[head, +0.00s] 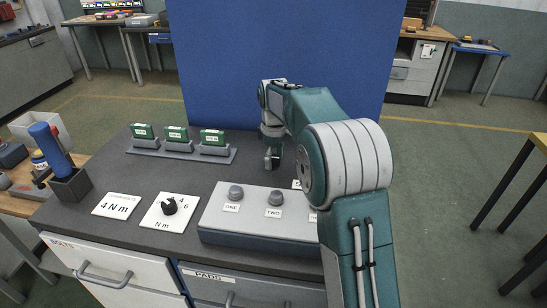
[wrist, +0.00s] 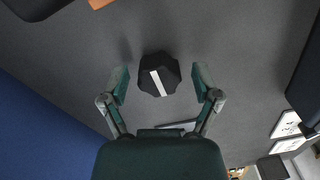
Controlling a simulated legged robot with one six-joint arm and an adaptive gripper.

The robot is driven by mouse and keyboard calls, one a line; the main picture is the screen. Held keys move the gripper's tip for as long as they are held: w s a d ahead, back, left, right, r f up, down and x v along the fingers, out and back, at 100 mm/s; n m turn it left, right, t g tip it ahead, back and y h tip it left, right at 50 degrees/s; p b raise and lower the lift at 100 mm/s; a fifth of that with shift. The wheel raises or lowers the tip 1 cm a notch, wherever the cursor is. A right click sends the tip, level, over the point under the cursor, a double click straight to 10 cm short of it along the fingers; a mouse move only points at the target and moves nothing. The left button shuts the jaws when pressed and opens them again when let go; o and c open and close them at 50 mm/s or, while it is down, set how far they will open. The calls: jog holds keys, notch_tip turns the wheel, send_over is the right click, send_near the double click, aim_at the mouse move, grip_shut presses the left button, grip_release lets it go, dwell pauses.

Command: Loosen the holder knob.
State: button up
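A black many-sided knob (wrist: 159,75) with a white stripe lies between my fingertips in the wrist view. I cannot read any label by it. My gripper (wrist: 160,85) is open, with a gap on each side of the knob. In the head view my gripper (head: 272,162) points down near the tabletop, in front of the blue panel. There, I cannot make out the striped knob apart from my gripper.
On the grey bench (head: 140,175), a rack with green modules (head: 176,134) stands left of my gripper. A box (head: 260,222) with grey knobs is in front, partly behind my arm. A black dial (head: 169,206) and a blue-handled tool (head: 52,146) are farther left. A blue panel (head: 280,50) rises behind.

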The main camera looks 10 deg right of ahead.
aim_at(274, 158)
jog(key=shift+r, duration=0.2)
notch_tip(274, 158, up, 12)
jog(key=shift+w+f, duration=0.15)
dwell(0.4)
jog(key=s+r+m+t, duration=0.2)
jog(key=s+m, duration=0.1)
jog(key=s, duration=0.6)
jog(key=s+r+m+t, duration=0.1)
jog(key=s+r+m, duration=0.15)
jog(key=s, duration=0.65)
jog(key=s+f+m+t, duration=0.1)
jog(key=s+f, duration=0.3)
jog(key=s, duration=0.4)
jog(key=s+f+m+t, duration=0.1)
jog(key=s+f+m, duration=0.2)
jog(key=s, duration=0.6)
notch_tip(274, 158, down, 2)
jog(key=shift+a+f+t, duration=0.1)
jog(key=shift+a+t, duration=0.05)
jog(key=shift+t, duration=0.25)
